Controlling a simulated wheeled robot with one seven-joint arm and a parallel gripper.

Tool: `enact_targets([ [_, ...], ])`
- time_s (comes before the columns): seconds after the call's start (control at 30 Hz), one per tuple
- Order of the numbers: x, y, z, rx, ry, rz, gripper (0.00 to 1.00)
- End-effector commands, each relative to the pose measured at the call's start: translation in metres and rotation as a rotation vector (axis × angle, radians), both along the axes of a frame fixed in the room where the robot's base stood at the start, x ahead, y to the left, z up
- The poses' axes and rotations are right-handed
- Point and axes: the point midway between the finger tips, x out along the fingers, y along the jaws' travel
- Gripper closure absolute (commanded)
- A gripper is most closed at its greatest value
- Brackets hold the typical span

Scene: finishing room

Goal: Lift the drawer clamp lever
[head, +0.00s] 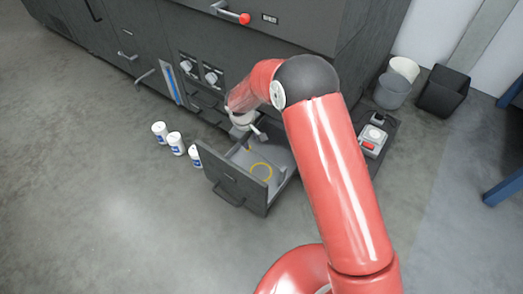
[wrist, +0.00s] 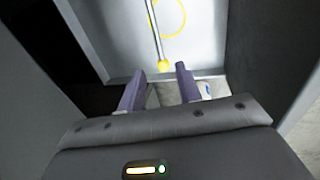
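An open drawer (head: 234,194) sticks out from the dark cabinet in the head view. A yellow ring (head: 261,171) shows on its pale floor, and also in the wrist view (wrist: 183,20). In the wrist view, a thin metal lever rod (wrist: 155,35) ends in a yellow knob (wrist: 163,66). My gripper (wrist: 160,72) has its two purple fingers apart, with the knob in line between the tips. I cannot tell how far the knob lies beyond the tips. In the head view my arm reaches down over the drawer's back part, and the lever there is too small to make out.
Several white bottles (head: 175,143) stand on the floor left of the drawer. A device with a red part (head: 372,141) sits right of the drawer, near bins (head: 443,91).

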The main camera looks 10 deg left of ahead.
Motion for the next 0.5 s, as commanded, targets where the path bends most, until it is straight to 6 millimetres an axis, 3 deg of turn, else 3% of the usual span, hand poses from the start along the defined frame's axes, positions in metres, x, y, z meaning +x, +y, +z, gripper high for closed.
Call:
enact_targets([
  [0.5,0.012,-0.006,-0.069,-0.002,0.002,-0.002,0.66],
])
